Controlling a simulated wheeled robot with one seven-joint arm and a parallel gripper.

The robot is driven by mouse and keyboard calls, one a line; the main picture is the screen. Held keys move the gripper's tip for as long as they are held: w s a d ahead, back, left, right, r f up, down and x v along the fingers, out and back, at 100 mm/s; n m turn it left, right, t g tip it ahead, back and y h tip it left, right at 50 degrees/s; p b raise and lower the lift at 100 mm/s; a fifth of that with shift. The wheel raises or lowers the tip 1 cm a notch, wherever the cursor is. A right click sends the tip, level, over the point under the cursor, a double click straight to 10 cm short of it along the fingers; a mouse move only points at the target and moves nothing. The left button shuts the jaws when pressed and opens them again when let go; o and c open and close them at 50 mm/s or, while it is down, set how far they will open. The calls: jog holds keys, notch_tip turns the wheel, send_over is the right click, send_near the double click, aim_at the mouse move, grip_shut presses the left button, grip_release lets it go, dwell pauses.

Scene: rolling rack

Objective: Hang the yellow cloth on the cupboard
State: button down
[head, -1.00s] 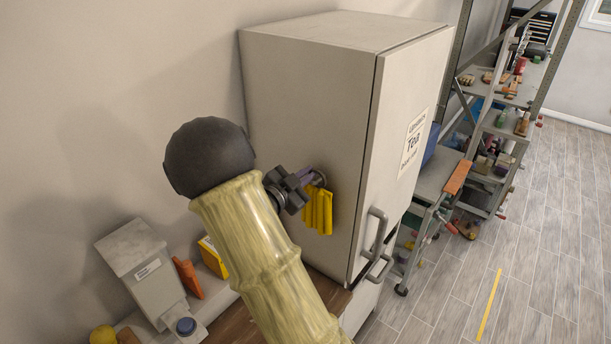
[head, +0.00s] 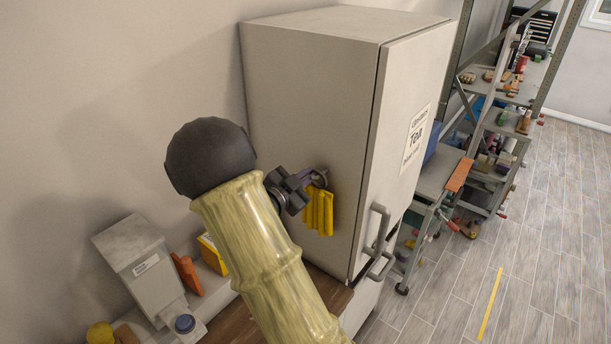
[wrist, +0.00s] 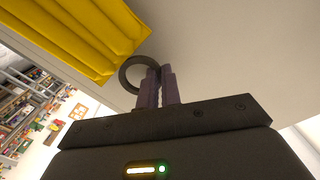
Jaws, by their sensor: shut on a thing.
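The yellow cloth (head: 319,212) hangs in folds below a dark ring (head: 320,179) at the side wall of the grey cupboard (head: 310,110). In the wrist view the cloth (wrist: 85,35) is at the upper left, with the ring (wrist: 127,76) at its edge. My gripper (wrist: 158,72) has its purple fingers shut on the ring, close to the cupboard's side wall (wrist: 220,50). Whether the cloth or ring touches the wall, and whether a hook is behind it, I cannot tell.
A labelled door with handles (head: 379,235) is on the cupboard's right face. A grey box-shaped device (head: 143,265), an orange item (head: 187,274) and a yellow box (head: 212,254) stand at lower left. A metal shelf rack (head: 480,150) stands beyond the cupboard. Floor (head: 540,220) is clear at right.

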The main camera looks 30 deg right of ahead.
jog(key=shift+s+d, duration=0.25)
jog(key=c, duration=1.5)
grip_release()
jog(key=shift+r, duration=0.1)
jog(key=shift+g, duration=0.3)
jog(key=shift+a+f+b, duration=0.2)
jog(key=shift+a+b, duration=0.25)
jog(key=shift+a, duration=0.1)
jog(key=b+v, duration=0.5)
jog(key=v, duration=1.1)
jog(key=shift+s+a+f, duration=0.1)
jog(key=shift+s+a, duration=0.05)
jog(key=shift+a, duration=0.2)
